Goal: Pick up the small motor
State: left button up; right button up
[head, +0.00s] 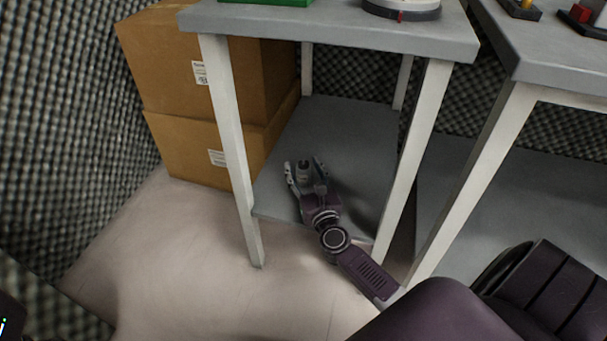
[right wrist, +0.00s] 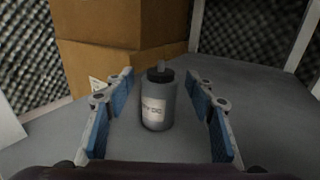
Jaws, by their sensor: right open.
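The small motor (right wrist: 158,102) is a grey upright cylinder with a dark top, a short stub and a pale label. It stands on the grey lower shelf (right wrist: 255,130) of a table. My right gripper (right wrist: 161,95) is open, with its blue-padded fingers on either side of the motor. Gaps show between the motor and both pads. In the head view my right gripper (head: 305,170) reaches over the lower shelf (head: 345,130), and the motor (head: 303,171) shows between its fingers. My left gripper is not in view.
White table legs (head: 231,150) stand left and right of my right arm, with the grey tabletop (head: 340,30) above. Stacked cardboard boxes (head: 165,60) stand behind and left of the shelf. A second table (head: 560,60) is at right. The shelf around the motor is clear.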

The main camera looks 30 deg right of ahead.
jog(key=shift+c, duration=0.4)
jog(key=c, duration=1.3)
jog(key=shift+r, duration=0.1)
